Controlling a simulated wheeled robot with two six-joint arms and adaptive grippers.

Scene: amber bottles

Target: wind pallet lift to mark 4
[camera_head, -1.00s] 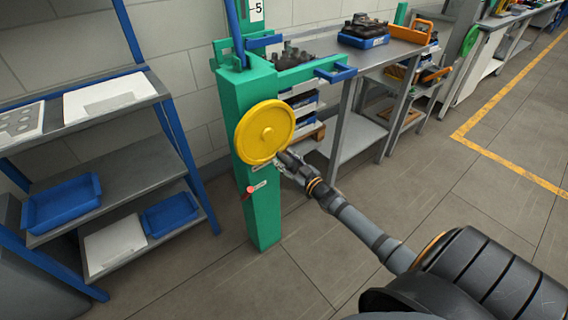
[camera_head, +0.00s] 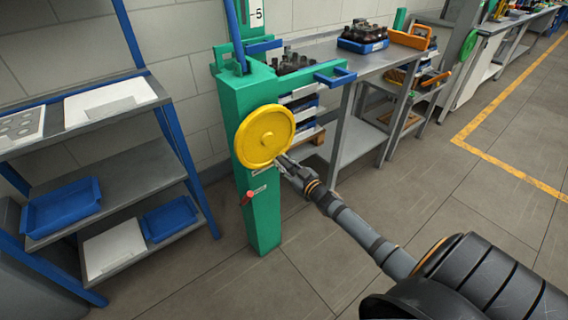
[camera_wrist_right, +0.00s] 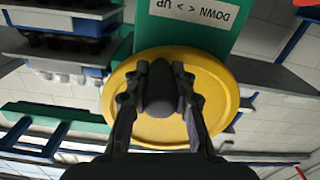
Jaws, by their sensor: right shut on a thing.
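The yellow handwheel (camera_head: 264,137) is mounted on the green lift post (camera_head: 258,205). My right gripper (camera_head: 284,162) is at the wheel's lower right edge. In the right wrist view, my right gripper (camera_wrist_right: 160,98) is shut on the wheel's dark grey knob (camera_wrist_right: 161,90), with a finger on each side. Dark bottles (camera_head: 293,62) stand behind the green lift arm (camera_head: 310,74). A scale plate (camera_head: 257,12) above shows a 5; mark 4 is not visible. My left gripper is not in view.
A red knob (camera_head: 249,195) sticks out of the post below the wheel. A label (camera_wrist_right: 190,10) reads DOWN and UP. A shelf rack with blue trays (camera_head: 62,206) stands at left, and a grey bench (camera_head: 375,55) behind. The floor at right is clear.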

